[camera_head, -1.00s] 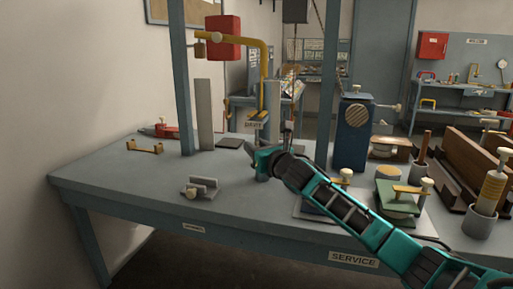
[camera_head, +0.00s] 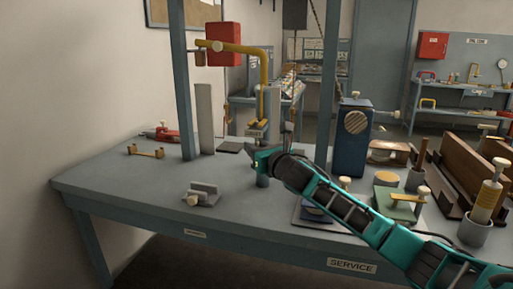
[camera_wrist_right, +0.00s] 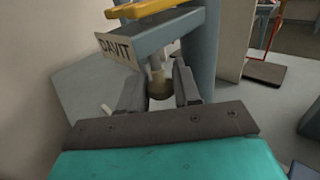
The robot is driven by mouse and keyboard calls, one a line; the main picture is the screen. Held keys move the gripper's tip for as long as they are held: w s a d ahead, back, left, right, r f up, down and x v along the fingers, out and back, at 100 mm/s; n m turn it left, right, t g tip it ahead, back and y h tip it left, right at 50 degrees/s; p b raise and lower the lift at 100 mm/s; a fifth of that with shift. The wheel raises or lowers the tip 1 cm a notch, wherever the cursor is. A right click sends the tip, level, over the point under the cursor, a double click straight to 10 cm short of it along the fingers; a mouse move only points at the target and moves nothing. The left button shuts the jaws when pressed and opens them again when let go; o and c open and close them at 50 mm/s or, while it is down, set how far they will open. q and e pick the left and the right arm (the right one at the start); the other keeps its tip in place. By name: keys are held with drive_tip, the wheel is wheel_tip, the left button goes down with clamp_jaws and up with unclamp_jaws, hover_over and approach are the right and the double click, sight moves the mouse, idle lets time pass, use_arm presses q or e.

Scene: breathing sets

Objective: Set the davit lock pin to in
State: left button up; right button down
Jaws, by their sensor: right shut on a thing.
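The davit (camera_head: 264,78) is a yellow bent arm on a blue-grey post at the back of the bench. Its bracket with the DAVIT label (camera_wrist_right: 117,48) shows close in the right wrist view. Under that bracket a pale pin with a dark round knob, the lock pin (camera_wrist_right: 159,86), stands between my right fingers. My right gripper (camera_head: 258,158) is at the davit post and shut on this knob; it also fills the lower part of the right wrist view (camera_wrist_right: 160,92). How far in the pin sits cannot be told. My left gripper is not in view.
Blue-grey uprights stand at the bench. A grey clamp (camera_head: 201,194) lies front left. A blue box (camera_head: 353,135) and a green fixture (camera_head: 398,203) stand to the right. The bench's left front is mostly clear.

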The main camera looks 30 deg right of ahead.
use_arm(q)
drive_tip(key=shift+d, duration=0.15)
use_arm(e)
drive_tip(key=c, duration=0.9)
unclamp_jaws()
drive_tip(key=shift+s, duration=0.1)
use_arm(q)
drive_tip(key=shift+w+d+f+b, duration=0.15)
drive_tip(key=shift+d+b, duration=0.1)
drive_tip(key=shift+b, duration=0.15)
use_arm(e)
drive_tip(key=s+a, duration=0.1)
drive_tip(key=s, duration=1.1)
drive_tip(key=shift+s, duration=0.35)
